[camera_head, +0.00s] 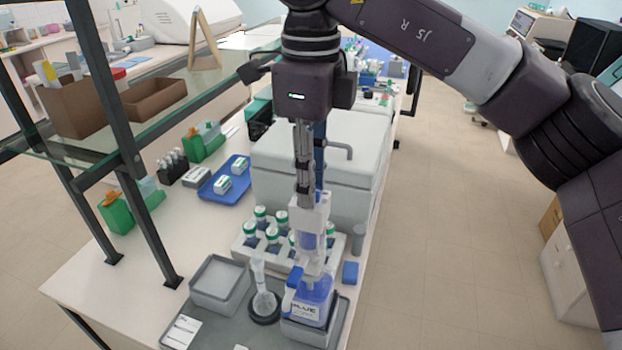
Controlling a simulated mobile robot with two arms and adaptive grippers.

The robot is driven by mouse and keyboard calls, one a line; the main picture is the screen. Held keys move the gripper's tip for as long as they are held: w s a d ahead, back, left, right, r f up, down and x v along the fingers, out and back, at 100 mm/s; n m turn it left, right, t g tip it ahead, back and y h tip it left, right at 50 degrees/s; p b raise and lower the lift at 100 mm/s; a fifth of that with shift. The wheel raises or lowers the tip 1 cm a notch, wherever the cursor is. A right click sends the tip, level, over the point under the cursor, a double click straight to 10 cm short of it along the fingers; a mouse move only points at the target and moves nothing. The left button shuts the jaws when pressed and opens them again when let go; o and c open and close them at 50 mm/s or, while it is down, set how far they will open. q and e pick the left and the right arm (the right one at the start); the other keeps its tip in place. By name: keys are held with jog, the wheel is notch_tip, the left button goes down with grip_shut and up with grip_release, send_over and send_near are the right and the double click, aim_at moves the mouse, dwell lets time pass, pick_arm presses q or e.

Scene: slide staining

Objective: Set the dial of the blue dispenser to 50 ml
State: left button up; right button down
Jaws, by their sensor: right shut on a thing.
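The blue dispenser (308,300) stands upright in a small grey holder on the grey tray at the front of the bench. Its base is blue with a label reading "BLUE", and its upper part is white and pale blue. My right gripper (307,190) comes down from above and is shut on the top of the dispenser. The fingers hide part of the dispenser's upper end. The dial and its reading are too small to make out. My left gripper is not in view.
A glass flask (264,300) stands on a dark ring just left of the dispenser. A rack of green-capped bottles (250,250) is behind it. A grey bin (219,282) and a blue tray (222,180) lie to the left. A large white box (345,160) stands behind.

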jog(key=c, duration=1.7)
grip_release()
jog(key=shift+r, duration=0.1)
notch_tip(320, 180, up, 12)
jog(key=shift+f, duration=0.1)
